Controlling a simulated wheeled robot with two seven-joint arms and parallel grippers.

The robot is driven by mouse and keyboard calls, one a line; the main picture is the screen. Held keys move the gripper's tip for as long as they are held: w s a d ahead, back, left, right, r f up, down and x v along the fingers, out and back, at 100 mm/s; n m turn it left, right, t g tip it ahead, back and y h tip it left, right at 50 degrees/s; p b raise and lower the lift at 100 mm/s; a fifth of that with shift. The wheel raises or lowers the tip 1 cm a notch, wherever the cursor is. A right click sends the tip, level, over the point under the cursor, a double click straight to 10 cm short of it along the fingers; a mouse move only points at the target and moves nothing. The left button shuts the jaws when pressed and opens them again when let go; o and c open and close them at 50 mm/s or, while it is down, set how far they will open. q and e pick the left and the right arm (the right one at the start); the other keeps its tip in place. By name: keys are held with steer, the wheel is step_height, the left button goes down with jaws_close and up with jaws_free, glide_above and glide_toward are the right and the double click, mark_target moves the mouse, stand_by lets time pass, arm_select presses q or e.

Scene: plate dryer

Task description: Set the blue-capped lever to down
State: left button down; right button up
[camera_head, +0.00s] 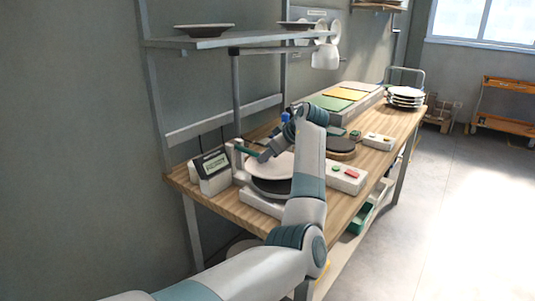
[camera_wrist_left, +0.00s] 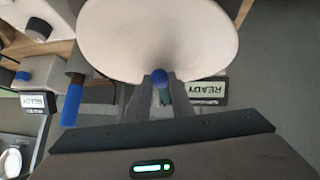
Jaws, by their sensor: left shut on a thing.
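My left gripper (camera_head: 262,156) reaches down and left over the near station of the bench, beside a white plate (camera_head: 272,168). In the left wrist view the gripper (camera_wrist_left: 160,98) has its fingers closed around a narrow lever handle (camera_wrist_left: 160,78) with a blue rounded end and a green part below. In the head view a dark green handle (camera_head: 244,150) shows at the fingertips. A separate blue-capped lever (camera_wrist_left: 72,103) stands to the left in the wrist view, apart from the fingers. A blue cap (camera_head: 285,116) also shows behind my wrist in the head view. My right gripper is out of view.
A display reading READY (camera_head: 214,164) stands left of the gripper. A white button box (camera_head: 346,177) sits at the bench's front edge. A dark round disc (camera_head: 341,148) lies farther along. A shelf (camera_head: 225,41) with plates hangs above. Stacked plates (camera_head: 405,96) stand at the far end.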

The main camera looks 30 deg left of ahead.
arm_select(q)
steer(key=shift+a+r, duration=0.1)
steer(key=shift+r, duration=0.5)
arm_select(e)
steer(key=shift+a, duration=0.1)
arm_select(q)
steer(key=c, duration=1.8)
jaws_free()
steer(key=shift+c, duration=0.2)
steer(key=shift+f, duration=0.1)
